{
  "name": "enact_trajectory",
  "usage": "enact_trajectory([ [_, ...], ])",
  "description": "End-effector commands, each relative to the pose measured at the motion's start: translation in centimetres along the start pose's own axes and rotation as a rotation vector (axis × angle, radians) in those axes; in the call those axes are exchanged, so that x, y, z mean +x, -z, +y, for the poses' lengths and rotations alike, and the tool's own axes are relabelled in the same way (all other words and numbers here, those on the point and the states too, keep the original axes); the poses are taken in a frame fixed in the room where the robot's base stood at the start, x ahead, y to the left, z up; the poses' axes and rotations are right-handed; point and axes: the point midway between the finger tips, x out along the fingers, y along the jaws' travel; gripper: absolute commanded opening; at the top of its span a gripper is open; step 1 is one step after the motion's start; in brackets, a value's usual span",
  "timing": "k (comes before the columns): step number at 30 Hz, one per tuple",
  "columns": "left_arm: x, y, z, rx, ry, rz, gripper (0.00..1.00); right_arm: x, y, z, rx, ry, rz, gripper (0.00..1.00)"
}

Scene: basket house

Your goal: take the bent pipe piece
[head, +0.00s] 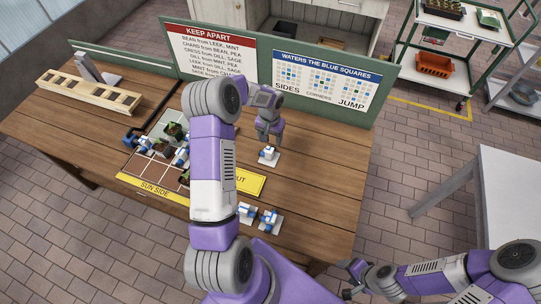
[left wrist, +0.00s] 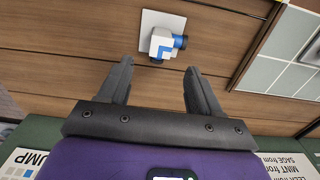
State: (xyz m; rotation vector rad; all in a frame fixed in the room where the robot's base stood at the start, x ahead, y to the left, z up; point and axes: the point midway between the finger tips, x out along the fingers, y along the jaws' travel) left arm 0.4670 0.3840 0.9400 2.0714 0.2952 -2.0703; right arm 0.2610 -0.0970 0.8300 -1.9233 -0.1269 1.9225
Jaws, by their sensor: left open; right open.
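The bent pipe piece (head: 269,151) is a small white and blue elbow with dark ends, on a white square plate on the wooden table. In the left wrist view the pipe piece (left wrist: 167,43) lies just beyond the fingertips, between their lines. My left gripper (head: 268,138) is open above and beside it, pointing down, with nothing between its fingers; it also shows in the left wrist view (left wrist: 155,70). My right gripper (head: 352,278) is open and empty at the lower right, off the table.
Two more white and blue pieces (head: 257,216) lie near the table's front edge. A gridded tray (head: 148,168) holds pots and pipe pieces, partly hidden by my left arm. A wooden rack (head: 88,95) stands at the left. A green board with signs (head: 325,83) bounds the back.

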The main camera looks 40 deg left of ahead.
Motion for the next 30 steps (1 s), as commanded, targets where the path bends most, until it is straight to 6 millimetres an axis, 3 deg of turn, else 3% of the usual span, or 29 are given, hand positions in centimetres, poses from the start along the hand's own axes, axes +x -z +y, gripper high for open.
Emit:
enact_trajectory([
  [12,5.5,-0.5,0.0,0.001,-0.001,-0.002,0.64,-0.5,0.0,-0.2,0.0,0.0,0.0,0.64],
  [21,6.0,-0.5,0.0,0.001,-0.001,0.0,0.64,-0.4,0.0,-0.2,0.0,0.0,0.0,0.64],
  [30,6.0,-0.5,0.0,0.001,-0.001,0.0,0.19,-0.4,0.0,-0.2,0.0,0.0,0.0,0.64],
])
